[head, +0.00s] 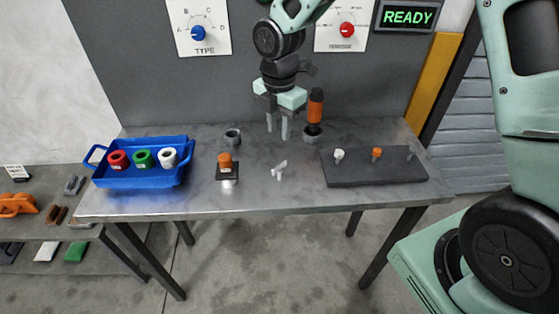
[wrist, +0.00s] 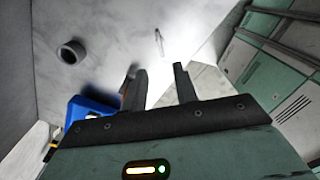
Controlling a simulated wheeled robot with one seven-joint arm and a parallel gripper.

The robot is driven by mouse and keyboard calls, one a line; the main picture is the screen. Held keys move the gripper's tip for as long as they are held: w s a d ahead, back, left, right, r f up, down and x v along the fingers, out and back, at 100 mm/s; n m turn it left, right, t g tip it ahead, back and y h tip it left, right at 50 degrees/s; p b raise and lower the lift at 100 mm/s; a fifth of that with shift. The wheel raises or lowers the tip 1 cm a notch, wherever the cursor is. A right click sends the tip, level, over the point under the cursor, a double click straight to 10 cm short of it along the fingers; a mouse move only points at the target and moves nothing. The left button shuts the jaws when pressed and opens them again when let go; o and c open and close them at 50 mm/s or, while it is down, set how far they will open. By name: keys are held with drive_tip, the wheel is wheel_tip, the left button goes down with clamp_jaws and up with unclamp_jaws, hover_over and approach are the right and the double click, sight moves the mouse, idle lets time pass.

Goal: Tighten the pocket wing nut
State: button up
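A small silver wing-shaped piece, which looks like the wing nut (head: 279,169), stands on the grey metal table near its front middle. A thin bright shape that may be the same wing nut (wrist: 160,43) shows in the wrist view, beyond the fingertips. My gripper (head: 278,127) is above the table, behind the wing nut and apart from it. In the wrist view my gripper (wrist: 158,70) has its two fingers spread with nothing between them. Whether the wing nut sits on a thread or in a pocket is too small to tell.
A blue tray (head: 140,179) with red, green and white rings is at left. An orange-topped part (head: 225,161) stands left of the wing nut. An orange-handled tool (head: 315,106) stands upright near my gripper. A dark board (head: 375,175) with small pegs is at right. A sign reads READY.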

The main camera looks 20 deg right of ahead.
sight(279, 164)
wheel_tip(279, 164, down, 12)
drive_tip(key=shift+p, duration=0.6)
clamp_jaws()
